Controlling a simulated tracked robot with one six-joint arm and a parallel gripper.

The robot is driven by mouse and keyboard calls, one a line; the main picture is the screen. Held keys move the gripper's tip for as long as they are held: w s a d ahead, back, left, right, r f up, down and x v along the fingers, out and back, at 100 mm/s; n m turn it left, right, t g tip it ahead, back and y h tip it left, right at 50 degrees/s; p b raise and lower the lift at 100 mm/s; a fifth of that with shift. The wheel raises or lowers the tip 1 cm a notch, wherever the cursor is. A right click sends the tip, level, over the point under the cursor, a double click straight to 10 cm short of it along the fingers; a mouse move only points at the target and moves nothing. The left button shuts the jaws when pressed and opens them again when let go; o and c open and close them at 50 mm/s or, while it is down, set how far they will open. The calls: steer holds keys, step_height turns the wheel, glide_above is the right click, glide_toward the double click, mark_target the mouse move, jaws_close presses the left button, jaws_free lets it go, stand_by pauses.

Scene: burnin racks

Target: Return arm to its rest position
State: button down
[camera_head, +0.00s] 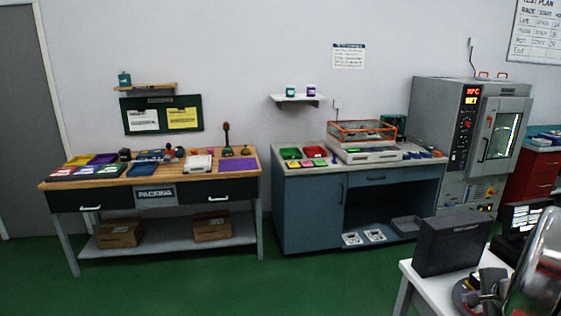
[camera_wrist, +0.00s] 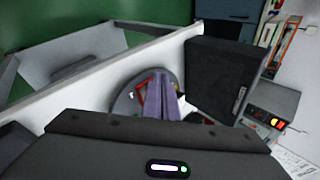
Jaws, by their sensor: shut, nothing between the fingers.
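My gripper (camera_wrist: 161,92) shows in the middle of the wrist view, its two fingers close together with nothing between them. The wrist camera looks down at a tilt past the fingers. Behind the fingers is a round dark disc (camera_wrist: 125,103) on a white surface. A black box (camera_wrist: 222,78) stands to the right of the fingers, apart from them. In the head view a shiny metal part of my arm shows at the lower right edge, above the white table (camera_head: 417,291). My fingers cannot be made out there.
The black box (camera_head: 452,243) stands on the white table, with a dark device (camera_head: 520,222) behind it. A packing bench (camera_head: 155,195), a blue-grey workbench (camera_head: 315,210) and a grey oven (camera_head: 450,140) line the wall. The green floor (camera_head: 250,285) in front is clear.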

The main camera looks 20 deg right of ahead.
steer(key=w+a+r+n+g+y, duration=0.15)
steer(key=a+n, duration=0.35)
steer(key=a, duration=0.8)
steer(key=a+r+n+g+y, duration=0.1)
steer(key=a+r+n+y, duration=0.35)
steer(key=a, duration=0.85)
steer(key=s+a+r+n, duration=0.2)
steer(key=a+n, duration=0.2)
steer(key=a, duration=0.4)
steer(key=s+a+r+n+h, duration=0.1)
steer(key=s+a+r+n, duration=0.1)
steer(key=a+n, duration=0.3)
steer(key=s+a+r+n+h, duration=0.1)
steer(key=s+a+r+n, duration=0.2)
steer(key=a, duration=1)
steer(key=shift+n+t, duration=0.35)
steer(key=shift+n, duration=0.7)
steer(key=shift+d, duration=0.1)
